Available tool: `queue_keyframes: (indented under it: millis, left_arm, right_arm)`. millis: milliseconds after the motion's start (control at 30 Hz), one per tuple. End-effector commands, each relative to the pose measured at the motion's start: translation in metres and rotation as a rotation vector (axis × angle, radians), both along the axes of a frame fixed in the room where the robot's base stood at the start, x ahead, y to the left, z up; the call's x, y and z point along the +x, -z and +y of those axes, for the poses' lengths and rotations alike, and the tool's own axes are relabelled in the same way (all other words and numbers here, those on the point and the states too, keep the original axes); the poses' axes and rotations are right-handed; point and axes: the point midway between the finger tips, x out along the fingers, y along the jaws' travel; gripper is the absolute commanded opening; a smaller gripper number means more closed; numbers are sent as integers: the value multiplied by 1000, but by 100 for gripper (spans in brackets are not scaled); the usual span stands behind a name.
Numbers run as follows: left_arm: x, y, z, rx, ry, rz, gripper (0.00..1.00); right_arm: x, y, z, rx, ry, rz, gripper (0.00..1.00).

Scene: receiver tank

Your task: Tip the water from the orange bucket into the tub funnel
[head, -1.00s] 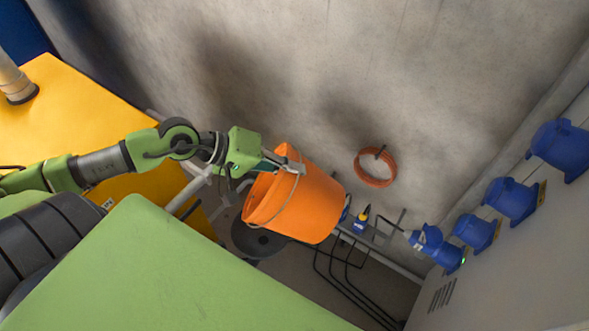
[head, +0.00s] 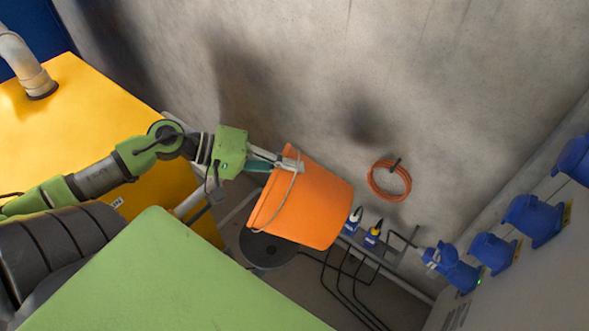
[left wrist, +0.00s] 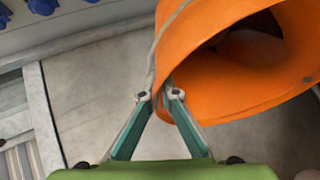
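The orange bucket (head: 308,203) hangs tilted on its side in the head view, its mouth toward the lower left. My left gripper (head: 290,162) is at the upper edge of its rim. No water can be made out. A round dark grey piece (head: 268,250), apparently the tub funnel, shows below the bucket's mouth, partly hidden by it. My right gripper is not in view.
A yellow cabinet (head: 85,125) with a pipe stands left. An orange hose coil (head: 389,181) hangs on the concrete wall behind. Blue sockets (head: 533,218) line the right wall.

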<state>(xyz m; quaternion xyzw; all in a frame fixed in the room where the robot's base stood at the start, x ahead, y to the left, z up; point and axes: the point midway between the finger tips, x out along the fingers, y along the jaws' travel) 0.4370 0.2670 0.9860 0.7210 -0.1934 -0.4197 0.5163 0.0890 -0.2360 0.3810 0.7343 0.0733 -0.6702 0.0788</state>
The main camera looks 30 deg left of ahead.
Motion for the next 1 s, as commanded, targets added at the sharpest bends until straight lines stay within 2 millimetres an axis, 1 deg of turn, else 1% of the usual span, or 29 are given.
queue_keyframes:
  millis: [167,267,433,900,1000]
  left_arm:
    - [1,-2,0,-1,-1,-3,0]
    - [1,0,1,-9,-3,-4,0]
    - [1,0,8,-53,-6,-14,0]
    - [-4,-9,27,-182,-4,-49,0]
    - [-5,-12,30,-202,-3,-55,0]
  right_arm:
    - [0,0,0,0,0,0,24]
    - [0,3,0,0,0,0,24]
    - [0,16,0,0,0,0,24]
    - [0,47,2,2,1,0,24]
    - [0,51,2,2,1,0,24]
